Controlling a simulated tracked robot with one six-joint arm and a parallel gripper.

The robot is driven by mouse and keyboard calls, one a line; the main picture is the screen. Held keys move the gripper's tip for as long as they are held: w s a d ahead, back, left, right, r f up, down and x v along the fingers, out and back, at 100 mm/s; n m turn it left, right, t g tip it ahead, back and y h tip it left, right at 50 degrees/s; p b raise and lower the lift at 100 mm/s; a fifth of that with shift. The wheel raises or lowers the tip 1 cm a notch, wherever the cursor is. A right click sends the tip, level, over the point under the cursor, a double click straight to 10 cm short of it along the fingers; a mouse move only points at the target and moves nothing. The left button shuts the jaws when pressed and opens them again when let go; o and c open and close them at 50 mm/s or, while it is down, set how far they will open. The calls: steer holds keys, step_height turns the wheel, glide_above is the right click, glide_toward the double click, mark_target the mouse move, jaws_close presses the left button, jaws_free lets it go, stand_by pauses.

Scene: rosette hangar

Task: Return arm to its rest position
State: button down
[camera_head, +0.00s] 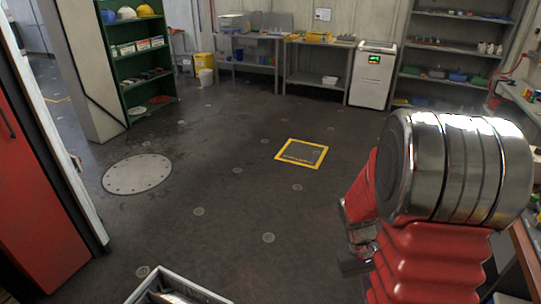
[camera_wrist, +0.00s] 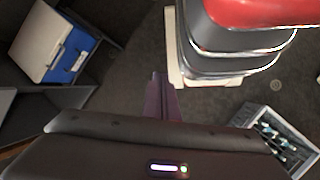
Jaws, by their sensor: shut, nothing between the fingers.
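My arm, red with a polished metal joint, is folded up at the right of the head view. My gripper shows in the wrist view (camera_wrist: 157,78) as narrow dark fingers held together, with nothing between them. The red and metal parts at the upper right of the wrist view are my own arm, close beyond the fingers. In the head view the fingertips cannot be made out clearly; some metal parts beside the red arm are partly hidden by it.
A grey crate (camera_wrist: 246,116) holding small items stands at the wrist view's lower right. A white and blue box (camera_wrist: 62,48) is at its upper left. In the head view, the floor around the yellow-framed square (camera_head: 322,160) is clear. A green shelf (camera_head: 118,78), workbenches and a white cabinet (camera_head: 371,80) line the back.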

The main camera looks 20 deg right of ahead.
steer(key=w+a+r+n+t+y, duration=0.1)
steer(key=a+r+t, duration=0.9)
steer(key=a+r, duration=1.1)
step_height(320, 180, up, 2)
steer(key=shift+w+a+n+t, duration=0.15)
steer(key=shift+a+n+t, duration=0.15)
steer(key=shift+n, duration=0.5)
